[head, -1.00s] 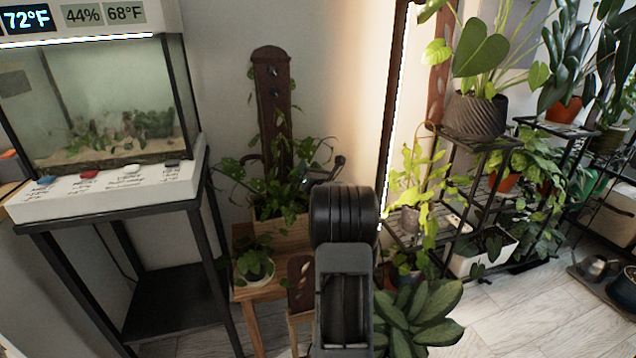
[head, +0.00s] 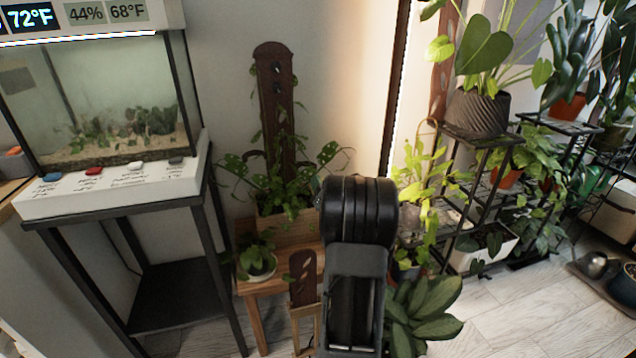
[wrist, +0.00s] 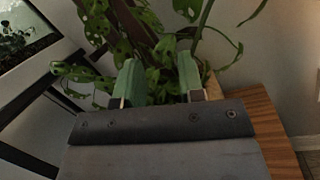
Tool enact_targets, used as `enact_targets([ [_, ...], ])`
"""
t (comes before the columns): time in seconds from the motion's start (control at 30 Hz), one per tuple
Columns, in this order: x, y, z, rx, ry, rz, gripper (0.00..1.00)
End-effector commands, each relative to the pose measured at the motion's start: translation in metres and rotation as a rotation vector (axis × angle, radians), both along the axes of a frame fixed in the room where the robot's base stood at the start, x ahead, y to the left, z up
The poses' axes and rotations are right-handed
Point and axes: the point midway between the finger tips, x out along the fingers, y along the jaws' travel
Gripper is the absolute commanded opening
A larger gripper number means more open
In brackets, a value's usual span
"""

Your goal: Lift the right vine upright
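A leafy plant grows in a wooden planter box (head: 268,224), with a tall brown board (head: 273,105) with holes rising behind it. The right vine (head: 330,155) spreads out and droops to the right of the board. In the wrist view, spotted leaves and a green stem (wrist: 205,18) stand just beyond my gripper (wrist: 160,80). Its two green fingertips are apart, with leaves showing in and behind the gap. I cannot tell whether any stem lies between the fingers. In the head view my arm hides most of the gripper.
A glass tank (head: 110,100) on a black stand is at the left. A small potted plant (head: 258,262) sits on the wooden bench (head: 275,285). A black plant shelf (head: 490,150) stands at the right. Pale floor (head: 510,315) is clear at lower right.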

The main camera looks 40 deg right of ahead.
Motion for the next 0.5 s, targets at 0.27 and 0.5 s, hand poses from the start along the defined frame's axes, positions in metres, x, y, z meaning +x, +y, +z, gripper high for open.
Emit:
enact_targets([
  [0.27,0.000,0.000,0.001,0.001,0.000,0.000,0.36],
  [0.5,0.018,0.026,0.051,0.219,0.021,0.034,0.36],
])
